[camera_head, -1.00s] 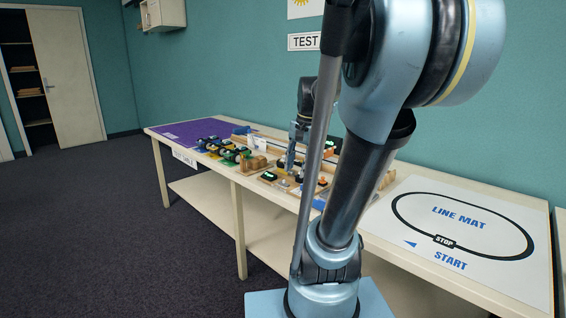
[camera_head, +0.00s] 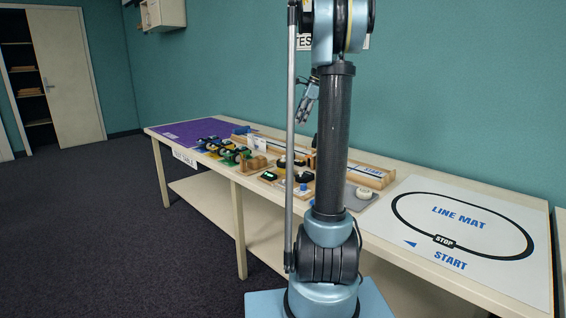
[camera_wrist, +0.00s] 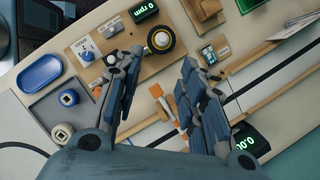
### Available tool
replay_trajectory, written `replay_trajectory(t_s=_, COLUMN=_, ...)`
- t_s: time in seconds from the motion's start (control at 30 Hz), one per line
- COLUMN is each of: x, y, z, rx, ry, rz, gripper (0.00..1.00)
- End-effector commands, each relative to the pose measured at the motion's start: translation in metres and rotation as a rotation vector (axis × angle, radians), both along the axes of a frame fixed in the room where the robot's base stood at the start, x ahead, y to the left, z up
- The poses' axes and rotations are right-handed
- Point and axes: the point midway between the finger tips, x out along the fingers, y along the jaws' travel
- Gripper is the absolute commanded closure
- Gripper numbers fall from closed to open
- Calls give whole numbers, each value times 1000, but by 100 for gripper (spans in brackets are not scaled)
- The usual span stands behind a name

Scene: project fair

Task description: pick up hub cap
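I cannot tell for certain which piece is the hub cap. In the wrist view, a black-and-yellow wheel with a pale round centre (camera_wrist: 161,40) sits on a wooden board beyond my fingertips. In the head view my gripper (camera_head: 308,97) is raised well above the table.
A small blue-and-white knob (camera_wrist: 86,55) and a green-lit display (camera_wrist: 144,10) are near the wheel. Wooden rails (camera_head: 365,172) run along the back. The line mat (camera_head: 460,225) is bare.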

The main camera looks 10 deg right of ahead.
Motion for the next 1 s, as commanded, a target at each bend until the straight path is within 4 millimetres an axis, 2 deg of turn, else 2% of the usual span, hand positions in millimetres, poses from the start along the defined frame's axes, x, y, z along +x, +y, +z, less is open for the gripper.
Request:
replay_trajectory(t_s=0.17, x=10, y=-2, z=-4, rx=12, ry=15, rz=-32, gripper=63)
replay_trajectory(t_s=0.7, x=15, y=32, z=-87, rx=11, ry=15, rz=-32, gripper=63)
replay_trajectory(t_s=0.83, x=16, y=38, z=-103, rx=11, ry=15, rz=-32, gripper=63)
replay_trajectory(t_s=1.0, x=16, y=42, z=-112, rx=11, ry=14, rz=-33, gripper=63)
